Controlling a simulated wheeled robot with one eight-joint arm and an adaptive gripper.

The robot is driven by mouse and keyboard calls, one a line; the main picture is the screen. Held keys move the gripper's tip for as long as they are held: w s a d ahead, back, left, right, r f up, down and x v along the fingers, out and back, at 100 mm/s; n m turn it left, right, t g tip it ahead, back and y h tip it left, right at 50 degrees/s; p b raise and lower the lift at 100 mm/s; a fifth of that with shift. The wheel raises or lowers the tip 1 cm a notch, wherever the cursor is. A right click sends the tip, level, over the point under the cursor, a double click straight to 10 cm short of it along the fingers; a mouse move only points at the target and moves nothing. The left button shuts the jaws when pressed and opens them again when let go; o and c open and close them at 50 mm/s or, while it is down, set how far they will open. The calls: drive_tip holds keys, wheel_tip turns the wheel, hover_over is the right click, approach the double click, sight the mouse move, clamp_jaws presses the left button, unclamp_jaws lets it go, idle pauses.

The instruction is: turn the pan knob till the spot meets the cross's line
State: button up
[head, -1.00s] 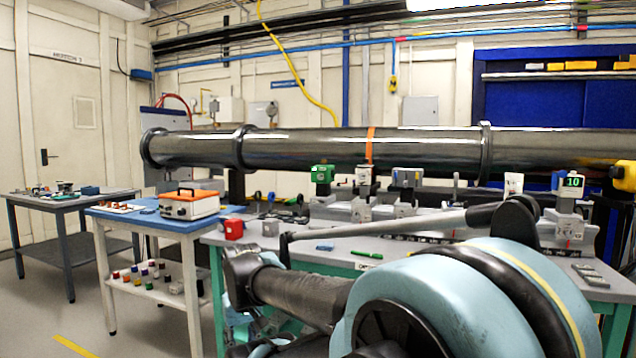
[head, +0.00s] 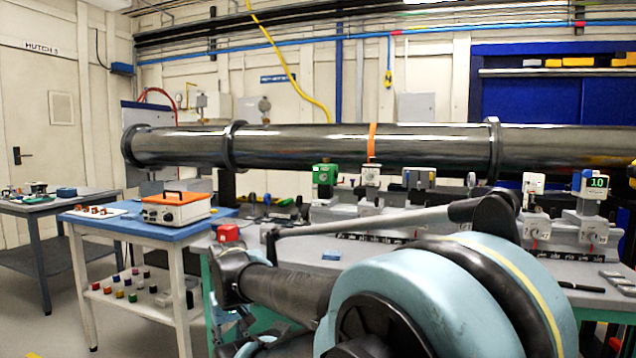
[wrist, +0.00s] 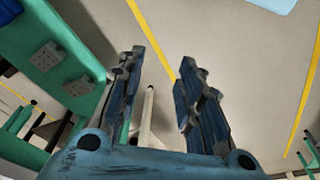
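My gripper (wrist: 162,58) shows in the wrist view with its two fingers apart and nothing between them, over bare floor. In the head view my arm covers the front middle of the bench. Several optical mounts stand on a rail at the bench's back. A small white plate (head: 533,182) stands left of the display. I cannot make out the pan knob, the spot or the cross at this size.
A large steel pipe (head: 350,148) runs behind the mounts. A red mug (head: 228,233) and a blue block (head: 331,256) are on the bench. The wrist view shows a green bench frame (wrist: 62,60) at left.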

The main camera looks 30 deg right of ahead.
sight(322, 178)
drive_tip(key=o, duration=0.3)
drive_tip(key=w+d+r+n+t+h, duration=0.3)
drive_tip(key=w+d+r+n+h, duration=0.25)
drive_tip(key=w+d+r, duration=0.65)
drive_tip(key=w+d+r+n+t+h, duration=0.35)
drive_tip(key=w+d+r+n, duration=0.25)
drive_tip(key=w+d+r, duration=0.6)
drive_tip(key=w+d+r+n+t+h, duration=0.3)
drive_tip(key=w+d+r+n+h, duration=0.45)
drive_tip(key=d, duration=0.85)
drive_tip(key=w+d+y, duration=0.1)
drive_tip(key=w+d, duration=0.2)
drive_tip(key=d, duration=0.1)
drive_tip(key=w+d+r+m+y, duration=0.1)
drive_tip(key=w+d, duration=0.2)
drive_tip(key=d, duration=0.1)
drive_tip(key=w+d+y, duration=0.1)
drive_tip(key=w+d, duration=0.3)
drive_tip(key=shift+r, duration=0.15)
drive_tip(key=shift+m, duration=0.3)
drive_tip(key=c, duration=1)
